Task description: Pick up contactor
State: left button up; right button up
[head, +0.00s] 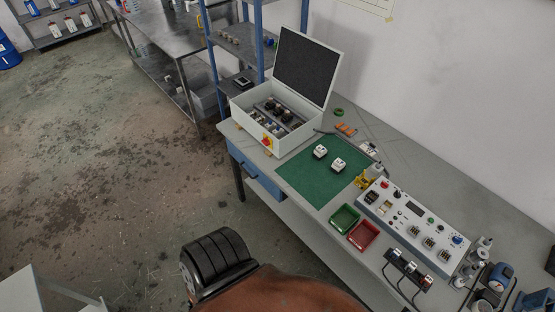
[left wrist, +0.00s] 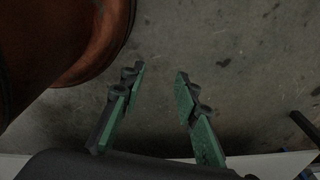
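Two small white block-shaped devices that look like contactors, one (head: 320,151) at the left and one (head: 338,165) at the right, sit apart on the green mat (head: 308,183) on the workbench. In the left wrist view my left gripper (left wrist: 160,75) has its two green-padded fingers spread apart, with only bare floor between them. It is empty and away from the blocks, which do not show in that view. I cannot make out either gripper in the head view. My right gripper is not in view.
An open white enclosure (head: 262,128) with its lid up stands behind the mat. A green bin (head: 344,218), a red bin (head: 363,236) and a white control panel (head: 412,221) lie to the right. A blue-post shelf (head: 213,60) stands at the back. Floor at left is clear.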

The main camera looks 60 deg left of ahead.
aim_at(338, 165)
jog(key=u, duration=1.95)
